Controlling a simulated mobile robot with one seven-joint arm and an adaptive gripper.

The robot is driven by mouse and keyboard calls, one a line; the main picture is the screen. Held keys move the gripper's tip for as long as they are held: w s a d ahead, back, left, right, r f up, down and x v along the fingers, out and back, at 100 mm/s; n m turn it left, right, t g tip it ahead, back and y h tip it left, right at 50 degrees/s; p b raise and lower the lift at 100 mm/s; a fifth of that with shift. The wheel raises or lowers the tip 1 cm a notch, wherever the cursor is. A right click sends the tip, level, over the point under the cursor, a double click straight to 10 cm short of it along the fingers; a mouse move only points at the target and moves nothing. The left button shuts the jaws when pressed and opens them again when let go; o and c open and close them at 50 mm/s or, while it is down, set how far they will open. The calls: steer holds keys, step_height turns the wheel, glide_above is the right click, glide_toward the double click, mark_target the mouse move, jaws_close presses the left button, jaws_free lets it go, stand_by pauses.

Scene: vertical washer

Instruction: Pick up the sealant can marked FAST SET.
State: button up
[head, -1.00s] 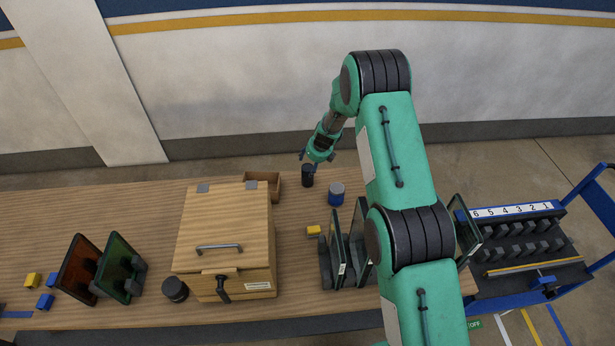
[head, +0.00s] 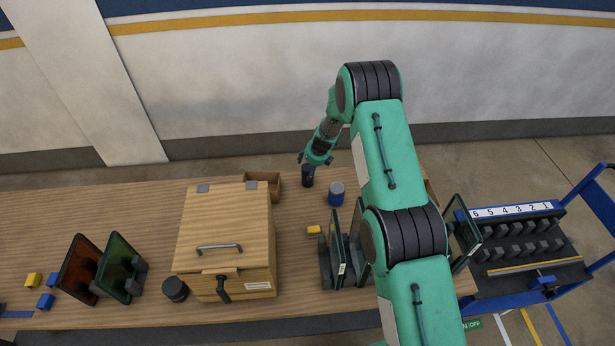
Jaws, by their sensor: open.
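My gripper (head: 313,162) is open above the back part of the wooden table, right of the wooden box. A dark can (head: 308,180) stands upright directly below it, its top partly covered by the fingers. I cannot tell whether the fingers are around the can or just above it. A blue can with a grey top (head: 336,194) stands just to the right and nearer. Another dark can (head: 175,289) stands at the front, left of the box. No label on any can is readable, so I cannot tell which is marked FAST SET.
A lidded wooden box (head: 225,235) fills the table's middle. A small open wooden tray (head: 263,178) lies behind it. Dark panels in a rack (head: 340,250) stand right, partly behind my arm. Coloured panels (head: 118,265) stand left. A blue cart (head: 530,260) is far right.

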mark_target(308, 168)
steer(key=shift+p+x, duration=0.35)
steer(key=shift+x, duration=1.9)
steer(key=shift+s, duration=0.1)
steer(key=c, duration=1.5)
steer(key=shift+o, duration=0.2)
steer(key=shift+r, duration=0.2)
steer(key=shift+r, duration=1.05)
steer(key=s+d+r+b, duration=0.1)
steer(key=s+b, duration=0.6)
steer(key=s, duration=0.8)
steer(key=shift+s+d+r, duration=0.4)
steer(key=shift+r, duration=0.3)
